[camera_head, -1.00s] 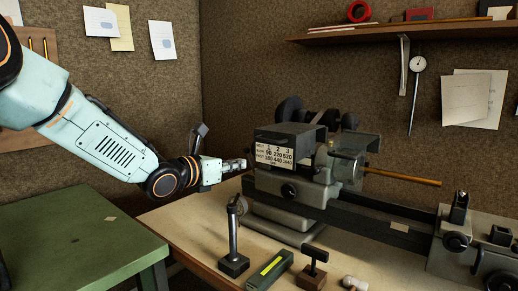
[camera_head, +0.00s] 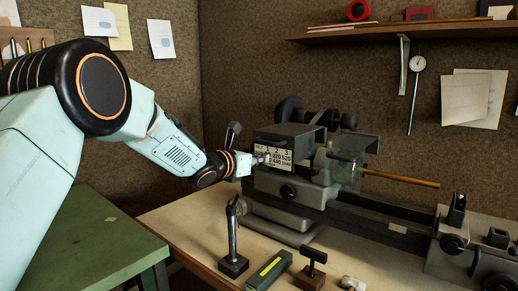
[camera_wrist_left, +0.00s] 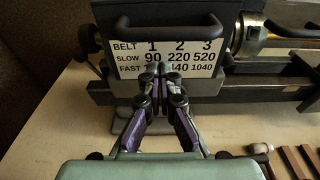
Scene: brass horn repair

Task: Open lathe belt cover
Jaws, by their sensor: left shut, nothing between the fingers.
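The lathe belt cover (camera_head: 288,135) is a dark box on the lathe headstock, and it looks closed. Its front carries a white speed label (camera_head: 284,152), which also shows in the wrist view (camera_wrist_left: 205,48). A dark bar handle (camera_wrist_left: 168,22) spans the front above the label in the wrist view. My left gripper (camera_head: 266,158) is at the label's left part in the head view. In the wrist view its fingertips (camera_wrist_left: 168,76) are together, empty, in front of the label and below the handle. Contact with the cover cannot be told. My right gripper is not in view.
The lathe bed (camera_head: 370,222) runs right from the headstock. A post on a block (camera_head: 233,262), a green box (camera_head: 269,270) and a small dark-handled tool (camera_head: 312,272) stand on the bench's front. A green table (camera_head: 85,250) is at left.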

